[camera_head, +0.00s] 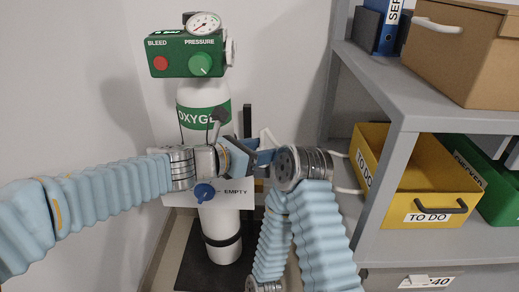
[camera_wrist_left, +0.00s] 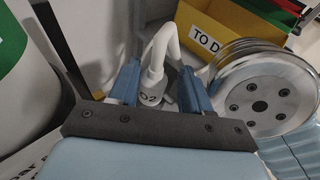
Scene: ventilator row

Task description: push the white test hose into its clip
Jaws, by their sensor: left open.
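The white test hose (camera_wrist_left: 162,42) bends over in an arch in the left wrist view, with a white end piece marked O2 (camera_wrist_left: 150,92) below it. A short piece of the hose (camera_head: 267,136) shows in the head view just beyond my left gripper (camera_head: 258,152). In the wrist view my left gripper (camera_wrist_left: 160,72) is open, its two blue fingers on either side of the hose end. I cannot tell whether either finger touches it. I cannot make out the clip; the gripper and arms cover that area. My right gripper is out of view.
A white oxygen cylinder (camera_head: 219,225) with a green regulator box (camera_head: 185,56) and gauge stands behind my left arm. A grey shelf (camera_head: 405,100) at right holds a yellow bin (camera_head: 410,185), a green bin and a cardboard box (camera_head: 470,50). My right arm stands close beside the left gripper.

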